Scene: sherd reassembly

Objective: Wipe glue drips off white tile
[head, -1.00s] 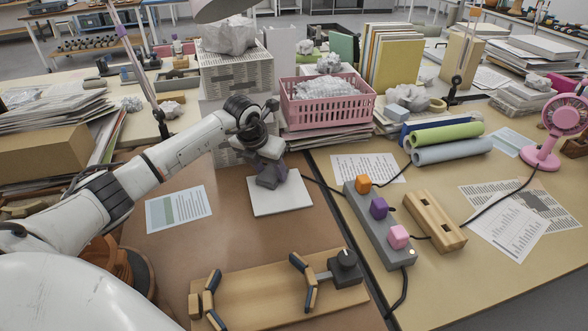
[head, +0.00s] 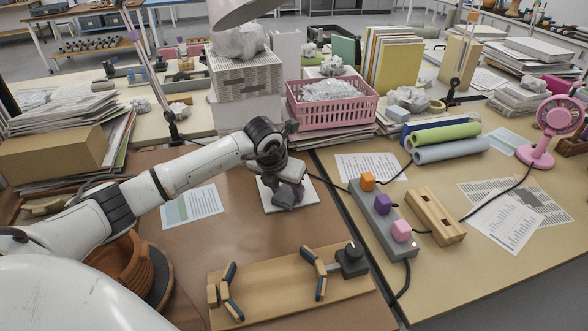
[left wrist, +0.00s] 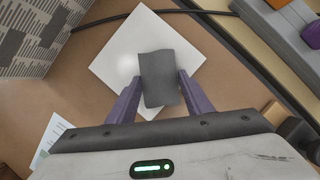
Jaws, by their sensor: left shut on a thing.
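The white tile (head: 268,203) lies flat on the brown mat, below my left gripper. It also shows in the left wrist view (left wrist: 112,62), with a soft bright patch; I cannot tell if that is glue or glare. My left gripper (head: 286,184) is shut on a dark grey cloth (left wrist: 158,72), held between its purple fingers over the tile's middle and near part. In the head view the cloth (head: 285,198) looks low over the tile; contact is hard to tell. The gripper and cloth hide part of the tile. My right gripper is not in view.
A wooden board with clamps (head: 280,283) lies in front of the tile. A grey power strip (head: 378,225) and black cable lie to the right. A pink basket (head: 333,112) and patterned box (head: 247,72) stand behind. A printed sheet (head: 192,206) lies left.

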